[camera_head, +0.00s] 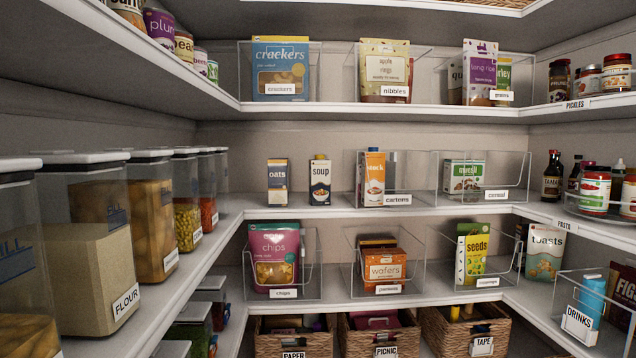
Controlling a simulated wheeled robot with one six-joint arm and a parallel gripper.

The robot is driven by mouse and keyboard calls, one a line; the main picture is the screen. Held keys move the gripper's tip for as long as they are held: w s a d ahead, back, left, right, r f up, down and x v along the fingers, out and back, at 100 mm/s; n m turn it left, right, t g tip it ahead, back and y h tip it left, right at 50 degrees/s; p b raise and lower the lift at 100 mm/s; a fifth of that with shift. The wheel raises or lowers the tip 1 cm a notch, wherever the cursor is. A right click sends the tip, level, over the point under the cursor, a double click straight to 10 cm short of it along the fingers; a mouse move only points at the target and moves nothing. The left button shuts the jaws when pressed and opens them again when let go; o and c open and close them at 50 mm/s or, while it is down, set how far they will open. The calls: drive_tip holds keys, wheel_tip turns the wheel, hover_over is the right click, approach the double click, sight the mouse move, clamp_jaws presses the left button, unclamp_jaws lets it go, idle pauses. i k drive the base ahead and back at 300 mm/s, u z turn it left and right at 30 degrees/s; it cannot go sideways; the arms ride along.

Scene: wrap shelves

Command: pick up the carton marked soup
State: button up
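The carton marked soup (320,181) stands upright on the middle shelf of the back wall. It is white on top with a dark lower part and a small cap. It stands on the open shelf, outside any bin. A carton marked oats (277,182) stands to its left with a gap between them. To its right is a clear bin labelled cartons (412,199), holding an orange and white carton marked stock (374,179). My gripper is not in view.
Clear canisters (104,262) line the left shelf, one labelled flour. A clear cereal bin (510,194) stands further right on the middle shelf. Clear bins of chips (274,258) and wafers (385,265) sit below. The shelf front before the soup carton is clear.

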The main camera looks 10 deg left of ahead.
sight(319, 169)
drive_tip(key=i, duration=1.4)
